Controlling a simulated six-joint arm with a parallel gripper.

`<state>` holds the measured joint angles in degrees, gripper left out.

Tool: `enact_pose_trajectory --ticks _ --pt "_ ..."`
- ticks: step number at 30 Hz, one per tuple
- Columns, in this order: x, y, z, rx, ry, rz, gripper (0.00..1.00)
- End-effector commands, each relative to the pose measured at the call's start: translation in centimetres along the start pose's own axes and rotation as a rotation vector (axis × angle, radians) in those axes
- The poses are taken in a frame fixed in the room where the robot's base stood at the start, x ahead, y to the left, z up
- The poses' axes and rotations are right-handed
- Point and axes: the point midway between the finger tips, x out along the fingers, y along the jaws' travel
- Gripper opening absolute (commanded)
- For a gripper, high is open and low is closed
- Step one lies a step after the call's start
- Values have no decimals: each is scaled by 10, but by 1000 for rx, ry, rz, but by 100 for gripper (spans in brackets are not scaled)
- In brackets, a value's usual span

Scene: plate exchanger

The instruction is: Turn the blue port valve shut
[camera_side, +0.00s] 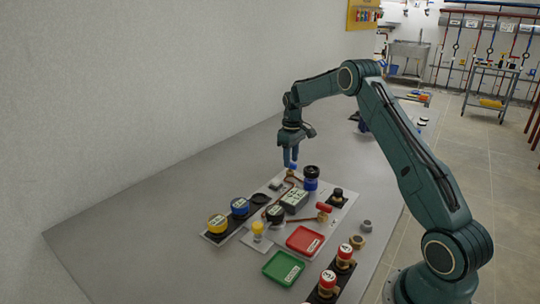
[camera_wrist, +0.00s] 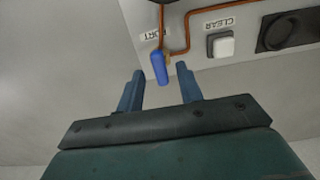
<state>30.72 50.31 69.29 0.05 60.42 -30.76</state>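The blue port valve's handle (camera_wrist: 159,67) is a short blue lever at the end of a copper pipe, next to a partly hidden label that reads "PORT". In the side view, it is a small blue spot (camera_side: 293,166) at the far end of the panel. My gripper (camera_wrist: 160,75) is open, with its two blue fingers apart. In the wrist view, the handle lies between the fingertips, and no contact is visible. In the side view, my gripper (camera_side: 290,164) points down, with its tips close to the valve. The depth gap is unclear.
The panel (camera_side: 341,210) carries copper pipes, a white "CLEAR" button (camera_wrist: 223,47) and a red-handled valve (camera_side: 324,207). A blue-and-black cylinder (camera_side: 311,180) stands just right of the valve. A red tray (camera_side: 305,241) and a green tray (camera_side: 283,268) lie nearer. The table's left side is bare.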

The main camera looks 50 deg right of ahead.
Motion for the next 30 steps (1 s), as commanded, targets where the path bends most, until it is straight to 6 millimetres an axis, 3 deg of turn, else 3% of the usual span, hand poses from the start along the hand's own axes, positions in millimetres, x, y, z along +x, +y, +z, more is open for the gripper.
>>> enact_pose_trajectory --ticks 14,20,30 --pt "11 0 0 0 0 0 36" --pt "11 0 0 0 0 0 0" --pt "10 0 0 19 0 0 0"
